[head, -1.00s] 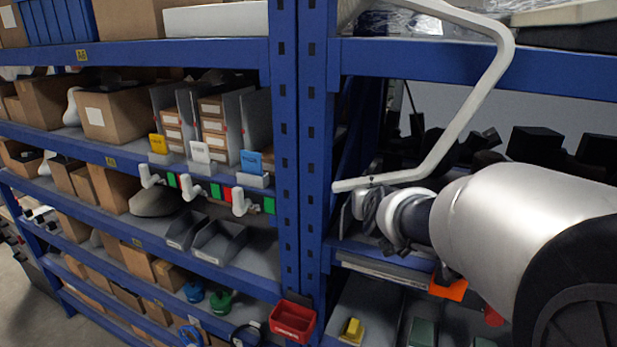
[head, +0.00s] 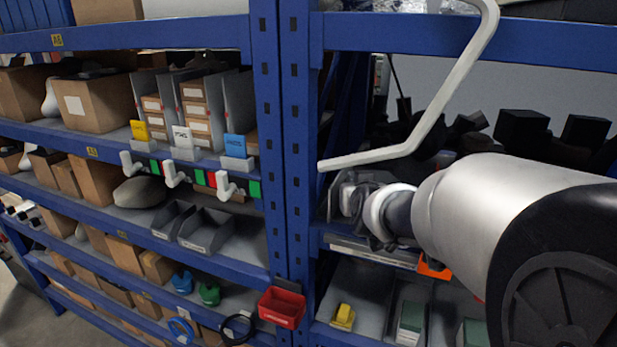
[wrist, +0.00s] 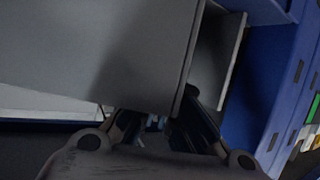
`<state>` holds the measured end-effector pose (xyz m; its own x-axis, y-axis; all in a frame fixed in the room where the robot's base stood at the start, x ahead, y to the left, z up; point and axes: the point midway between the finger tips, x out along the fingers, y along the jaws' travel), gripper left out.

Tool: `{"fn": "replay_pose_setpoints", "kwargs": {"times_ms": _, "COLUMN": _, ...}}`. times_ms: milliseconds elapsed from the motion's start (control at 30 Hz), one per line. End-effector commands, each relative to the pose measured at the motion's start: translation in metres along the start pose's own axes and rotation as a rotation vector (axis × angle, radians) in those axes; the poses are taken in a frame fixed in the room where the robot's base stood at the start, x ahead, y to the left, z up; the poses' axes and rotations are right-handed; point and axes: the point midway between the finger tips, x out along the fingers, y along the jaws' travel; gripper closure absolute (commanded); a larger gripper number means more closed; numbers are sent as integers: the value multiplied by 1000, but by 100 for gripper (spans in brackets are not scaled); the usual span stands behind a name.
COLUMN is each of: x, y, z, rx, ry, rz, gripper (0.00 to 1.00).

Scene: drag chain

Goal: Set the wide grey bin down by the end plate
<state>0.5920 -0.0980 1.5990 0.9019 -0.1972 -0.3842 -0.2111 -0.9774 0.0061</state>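A broad grey bin-like face (wrist: 90,50) fills the upper left of the wrist view, very close to my gripper (wrist: 160,118). Its edge runs down between the fingers, but the contact is dark and unclear. The fingers look apart, and I cannot tell whether they grip a wall. In the head view my gripper end is over the right bay, largely hidden by my arm, with a grey bin shape (head: 338,203) beside it. Two open grey bins, a narrower one (head: 172,217) and a wider one (head: 208,236), stand on the left bay's shelf. I cannot single out the end plate.
A bent white rod (head: 440,115) crosses above my gripper. White hooks (head: 175,175) stick out from the left shelf edge. Bare shelf (head: 243,240) lies right of the wider bin.

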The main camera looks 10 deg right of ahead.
Motion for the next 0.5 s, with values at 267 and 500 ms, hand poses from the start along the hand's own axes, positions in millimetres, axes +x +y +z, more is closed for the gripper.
{"fn": "replay_pose_setpoints", "kwargs": {"times_ms": 267, "x": 2, "y": 0, "z": 6, "rx": 0, "ry": 1, "rz": 0, "gripper": 100}}
{"fn": "replay_pose_setpoints", "kwargs": {"times_ms": 500, "x": 4, "y": 0, "z": 10, "rx": 0, "ry": 1, "rz": 0, "gripper": 100}}
